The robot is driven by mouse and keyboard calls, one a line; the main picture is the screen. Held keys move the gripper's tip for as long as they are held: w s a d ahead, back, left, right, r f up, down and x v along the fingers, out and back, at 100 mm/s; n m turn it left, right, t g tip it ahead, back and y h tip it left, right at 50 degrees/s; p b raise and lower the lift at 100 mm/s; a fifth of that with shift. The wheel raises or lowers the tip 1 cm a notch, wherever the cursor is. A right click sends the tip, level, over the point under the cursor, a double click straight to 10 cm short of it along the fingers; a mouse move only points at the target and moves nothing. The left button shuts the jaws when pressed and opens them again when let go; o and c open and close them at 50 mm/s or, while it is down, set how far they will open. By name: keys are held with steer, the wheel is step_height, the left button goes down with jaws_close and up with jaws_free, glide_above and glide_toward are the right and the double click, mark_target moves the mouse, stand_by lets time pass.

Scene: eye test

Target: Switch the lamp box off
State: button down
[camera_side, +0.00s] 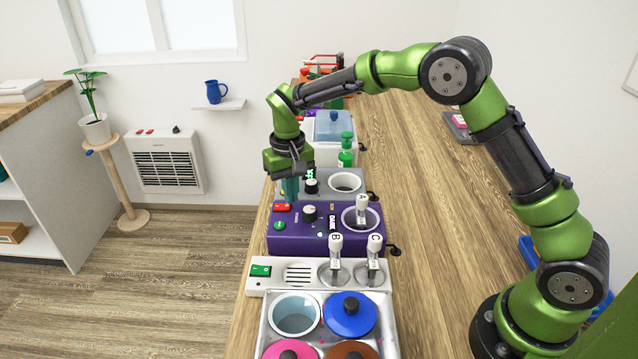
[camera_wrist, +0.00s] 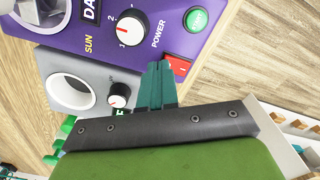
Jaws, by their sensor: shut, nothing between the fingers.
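No lettering reads "lamp", but this box seems to be the lamp box. My gripper (camera_side: 290,190) points down with its teal fingers together and empty, just behind the red rocker. In the wrist view the fingertips (camera_wrist: 159,68) are beside the rocker; I cannot tell whether they touch it.
A grey box (camera_side: 347,195) with a knob and round opening stands directly behind. A white panel (camera_side: 258,288) with a green switch (camera_side: 260,270) and upright handles B and C stands in front. Handle A (camera_side: 362,205) rises from the purple box. A green bottle (camera_side: 346,152) stands further back.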

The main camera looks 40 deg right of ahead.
steer(key=shift+f, duration=0.7)
steer(key=shift+r, duration=0.1)
step_height(320, 180, up, 7)
stand_by(1.0)
steer(key=s+d+r+t, duration=0.1)
steer(key=s+r+t, duration=0.1)
steer(key=s, duration=0.7)
steer(key=s+d+r+t+y, duration=0.1)
steer(key=s+d+r+t, duration=0.1)
steer(key=s+r, duration=0.3)
steer(key=s+d+r+m+t+y, duration=0.1)
steer(key=s+d+r+t, duration=0.1)
steer(key=s, duration=1)
steer(key=shift+s+r+t, duration=0.35)
steer(key=shift+r+t, duration=0.25)
steer(key=shift+r, duration=0.05)
